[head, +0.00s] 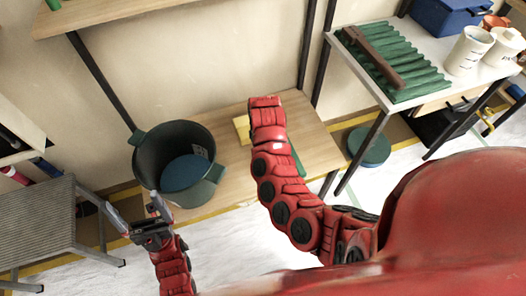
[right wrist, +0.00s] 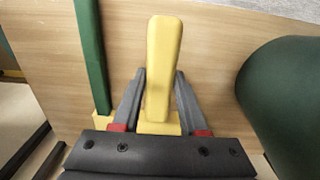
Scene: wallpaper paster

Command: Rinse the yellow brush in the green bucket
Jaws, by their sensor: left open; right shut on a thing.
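The green bucket (head: 143,165) stands on a low wooden bench, with a blue surface inside it. The yellow brush (head: 242,129) is partly hidden behind my right arm in the head view. In the right wrist view the yellow brush (right wrist: 163,50) lies along between the fingers of my right gripper (right wrist: 160,76), which is shut on it. The bucket's dark green side (right wrist: 285,100) shows at the right there, apart from the brush. My left gripper (head: 132,203) is open and empty, in front of and left of the bucket.
A green-handled brush (right wrist: 90,55) lies left of the yellow one on the wooden bench (head: 312,140). A grey step stool (head: 35,225) stands at the left. A white table (head: 400,105) with a green ridged sheet (head: 390,60) stands at the right.

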